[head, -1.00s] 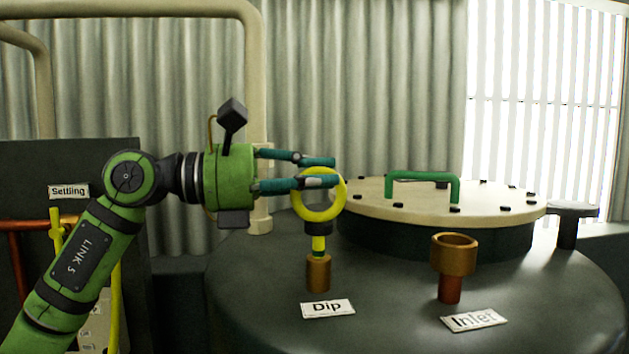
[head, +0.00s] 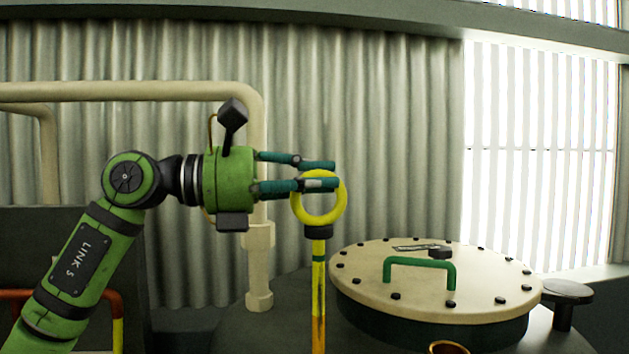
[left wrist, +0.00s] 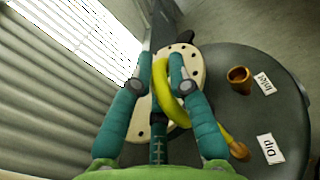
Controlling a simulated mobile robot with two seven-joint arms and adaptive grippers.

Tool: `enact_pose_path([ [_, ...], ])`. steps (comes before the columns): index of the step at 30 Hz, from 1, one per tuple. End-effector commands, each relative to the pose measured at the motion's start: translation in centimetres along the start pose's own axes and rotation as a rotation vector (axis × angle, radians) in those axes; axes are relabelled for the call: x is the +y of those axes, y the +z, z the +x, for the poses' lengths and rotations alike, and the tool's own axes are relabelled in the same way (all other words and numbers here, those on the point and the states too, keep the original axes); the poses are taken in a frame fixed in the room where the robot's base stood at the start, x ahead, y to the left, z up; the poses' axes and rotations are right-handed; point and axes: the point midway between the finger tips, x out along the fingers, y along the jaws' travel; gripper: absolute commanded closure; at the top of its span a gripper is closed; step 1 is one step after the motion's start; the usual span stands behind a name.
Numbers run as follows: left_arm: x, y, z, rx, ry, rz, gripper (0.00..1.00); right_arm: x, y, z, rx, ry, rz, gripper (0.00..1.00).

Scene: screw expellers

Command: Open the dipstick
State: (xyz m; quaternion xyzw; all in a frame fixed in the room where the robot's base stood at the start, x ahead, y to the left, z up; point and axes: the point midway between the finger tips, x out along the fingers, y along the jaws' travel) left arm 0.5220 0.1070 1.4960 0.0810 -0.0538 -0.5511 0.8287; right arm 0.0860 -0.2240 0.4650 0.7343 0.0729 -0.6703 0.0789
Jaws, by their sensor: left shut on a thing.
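The dipstick has a yellow ring handle (head: 318,221), a black collar (head: 318,232) and a thin yellow rod (head: 318,270). My left gripper (head: 323,174) is shut on the ring's upper part, with its two teal fingers level and the ring upright. A long stretch of rod shows below the collar. Its lower part turns brownish and is cut off by the head view's bottom edge. In the left wrist view, the yellow ring (left wrist: 162,82) is between the fingers, and the rod runs towards the copper dip socket (left wrist: 240,151) beside the "Dip" label (left wrist: 270,148). My right gripper is not in view.
A round cream lid (head: 350,275) with bolts and a green handle (head: 420,264) stands right of the rod. The copper inlet (head: 448,347) is at the bottom edge. A beige pipe (head: 257,150) stands behind my gripper. Space above the ring is clear.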

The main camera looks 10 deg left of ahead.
Motion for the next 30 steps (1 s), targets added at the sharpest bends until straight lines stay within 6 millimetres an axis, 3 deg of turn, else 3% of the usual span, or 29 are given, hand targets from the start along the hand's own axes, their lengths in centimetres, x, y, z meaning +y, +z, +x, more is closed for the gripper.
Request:
enact_pose_path([
  [2, -0.1, 0.3, 0.0, -0.010, -0.003, 0.000, 1.00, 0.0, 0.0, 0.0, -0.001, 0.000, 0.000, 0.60],
  [3, -0.1, 0.3, 0.0, -0.010, -0.003, 0.000, 0.78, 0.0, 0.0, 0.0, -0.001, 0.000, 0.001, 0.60],
  [4, -0.2, 0.3, 0.0, -0.010, -0.003, 0.000, 0.66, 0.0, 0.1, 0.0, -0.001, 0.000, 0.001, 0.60],
  [5, -0.2, 0.3, 0.0, -0.009, -0.003, 0.000, 0.63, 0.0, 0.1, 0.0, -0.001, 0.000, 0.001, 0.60],
  [17, 0.0, 0.0, -0.5, -0.002, 0.000, -0.001, 0.63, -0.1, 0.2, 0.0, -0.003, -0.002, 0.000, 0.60],
  [20, 0.1, 0.0, -1.8, -0.002, 0.003, -0.001, 0.63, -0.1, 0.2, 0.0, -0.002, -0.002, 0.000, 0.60],
  [30, -0.1, 0.1, -8.9, -0.003, 0.002, 0.000, 0.63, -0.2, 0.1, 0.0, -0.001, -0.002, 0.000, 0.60],
])
